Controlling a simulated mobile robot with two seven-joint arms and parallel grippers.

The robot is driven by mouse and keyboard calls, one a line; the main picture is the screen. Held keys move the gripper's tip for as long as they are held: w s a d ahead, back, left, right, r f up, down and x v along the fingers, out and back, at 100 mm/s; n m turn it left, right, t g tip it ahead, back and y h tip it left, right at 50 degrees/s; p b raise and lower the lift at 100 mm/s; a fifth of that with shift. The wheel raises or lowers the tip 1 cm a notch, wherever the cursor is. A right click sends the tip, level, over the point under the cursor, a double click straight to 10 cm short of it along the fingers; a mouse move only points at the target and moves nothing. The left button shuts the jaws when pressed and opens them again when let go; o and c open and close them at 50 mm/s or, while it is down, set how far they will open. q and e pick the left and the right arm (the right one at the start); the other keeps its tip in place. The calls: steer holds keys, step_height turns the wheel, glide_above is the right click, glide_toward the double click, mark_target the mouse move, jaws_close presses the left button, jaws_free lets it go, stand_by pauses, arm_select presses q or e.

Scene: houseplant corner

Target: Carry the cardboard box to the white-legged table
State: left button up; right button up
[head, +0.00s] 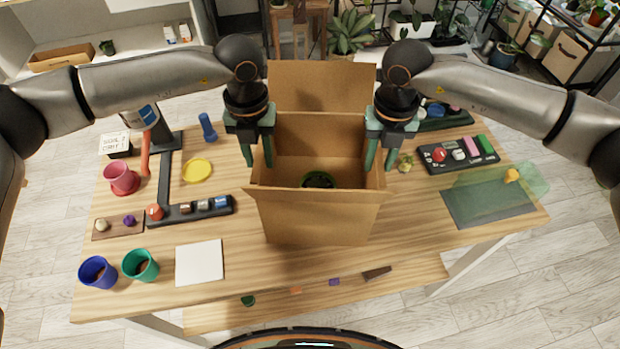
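The cardboard box (318,218) stands upright with its top open, in the middle of the head view over the wooden table (215,285). Its back flap (320,88) is raised. A dark round thing with a green rim (318,180) lies inside. My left gripper (256,152) points down at the box's left wall, its two fingers apart, one on each side of the wall's top edge. My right gripper (381,152) points down at the right wall in the same way, fingers apart. The table has a white leg (468,266). The box's underside is hidden.
At left stand a pink cup (122,178), blue cup (98,272), green cup (140,265) and white sheet (199,263). At right are a tray of colored pieces (458,154) and a dark mat (486,204). A lower board (315,310) holds small scraps. Plants and shelves stand behind.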

arm_select(q)
steer(key=o, duration=0.5)
steer(key=shift+c, duration=0.2)
arm_select(e)
steer(key=o, duration=0.5)
steer(key=shift+c, duration=0.2)
arm_select(q)
steer(key=shift+r, duration=0.1)
arm_select(e)
steer(key=shift+r, duration=0.2)
arm_select(q)
step_height(320, 180, up, 12)
arm_select(e)
step_height(320, 180, up, 12)
steer(key=shift+f, duration=0.15)
